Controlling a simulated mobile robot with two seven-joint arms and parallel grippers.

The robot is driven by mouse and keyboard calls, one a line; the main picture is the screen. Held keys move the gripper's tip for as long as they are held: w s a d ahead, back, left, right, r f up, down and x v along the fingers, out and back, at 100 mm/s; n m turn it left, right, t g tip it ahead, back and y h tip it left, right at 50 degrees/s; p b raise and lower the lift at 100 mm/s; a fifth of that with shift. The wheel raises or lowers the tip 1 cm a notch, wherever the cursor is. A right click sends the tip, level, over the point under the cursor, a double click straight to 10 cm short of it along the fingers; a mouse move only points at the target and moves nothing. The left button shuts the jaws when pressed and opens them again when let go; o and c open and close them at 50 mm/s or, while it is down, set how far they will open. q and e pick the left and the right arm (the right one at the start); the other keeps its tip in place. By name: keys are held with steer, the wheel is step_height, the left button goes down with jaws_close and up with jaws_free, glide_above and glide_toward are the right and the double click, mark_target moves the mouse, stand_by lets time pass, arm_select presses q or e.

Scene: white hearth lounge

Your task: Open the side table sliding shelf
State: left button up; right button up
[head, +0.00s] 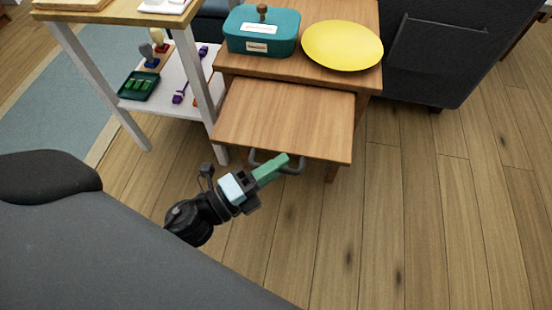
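The wooden side table (365,82) stands at the top centre. Its sliding shelf (285,115) sticks out toward me from under the table top, with a bare upper face. A grey curved handle (292,168) is on the shelf's front edge. My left gripper (272,168) has green fingers and is at the handle, overlapping its middle in the head view. The fingers hide part of the handle, and I cannot tell whether they are closed around it or only in front of it. My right gripper is not in view.
A teal box (262,30) and a yellow plate (342,45) stand on the table top. A white-legged stand (205,95) with small items is close on the left. A dark sofa (450,50) is behind right. The wooden floor (430,220) at right is clear.

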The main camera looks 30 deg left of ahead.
arm_select(q)
steer(key=r+v, duration=0.1)
steer(key=v, duration=0.6)
steer(key=shift+s+a+f, duration=0.15)
steer(key=shift+s+f, duration=0.1)
steer(key=shift+f, duration=0.25)
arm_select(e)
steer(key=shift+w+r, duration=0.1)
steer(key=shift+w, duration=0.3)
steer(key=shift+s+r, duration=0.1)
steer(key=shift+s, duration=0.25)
